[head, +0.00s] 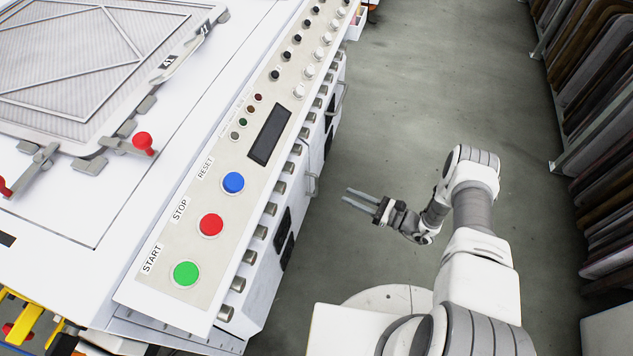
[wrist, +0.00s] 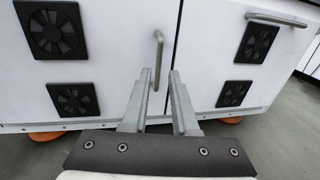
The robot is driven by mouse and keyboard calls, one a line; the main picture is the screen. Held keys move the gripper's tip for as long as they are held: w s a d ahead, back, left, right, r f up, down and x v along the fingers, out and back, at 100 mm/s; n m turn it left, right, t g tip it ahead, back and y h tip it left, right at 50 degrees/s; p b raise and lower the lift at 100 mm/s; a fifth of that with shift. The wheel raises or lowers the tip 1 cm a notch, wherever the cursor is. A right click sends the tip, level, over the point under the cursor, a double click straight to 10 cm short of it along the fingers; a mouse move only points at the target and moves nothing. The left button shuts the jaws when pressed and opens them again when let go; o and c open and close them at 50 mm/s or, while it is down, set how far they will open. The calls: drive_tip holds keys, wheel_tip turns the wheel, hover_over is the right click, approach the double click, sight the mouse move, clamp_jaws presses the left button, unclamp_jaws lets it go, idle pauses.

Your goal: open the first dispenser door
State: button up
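The white machine cabinet has door panels on its side. In the wrist view, a white door (wrist: 115,40) with two black vents carries an upright grey bar handle (wrist: 158,60) near its right edge, and the door looks shut. A bar handle also shows on the cabinet side in the head view (head: 313,185). My gripper (head: 346,193) is open and empty, its fingers pointing at the cabinet with a gap before the handle. In the wrist view my gripper (wrist: 160,75) has the handle lined up between its fingertips. I cannot tell which door counts as first.
A neighbouring door (wrist: 210,50) has its own handle (wrist: 277,19) and vents. The control panel above has green (head: 186,274), red (head: 211,225) and blue (head: 233,182) buttons. Grey floor (head: 430,80) lies clear beside the machine. Racks of dark panels (head: 600,90) stand at right.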

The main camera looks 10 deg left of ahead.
drive_tip(key=b, duration=0.2)
hover_over(317, 195)
drive_tip(key=shift+w+a, duration=0.15)
drive_tip(key=shift+w, duration=0.15)
clamp_jaws()
idle(1.2)
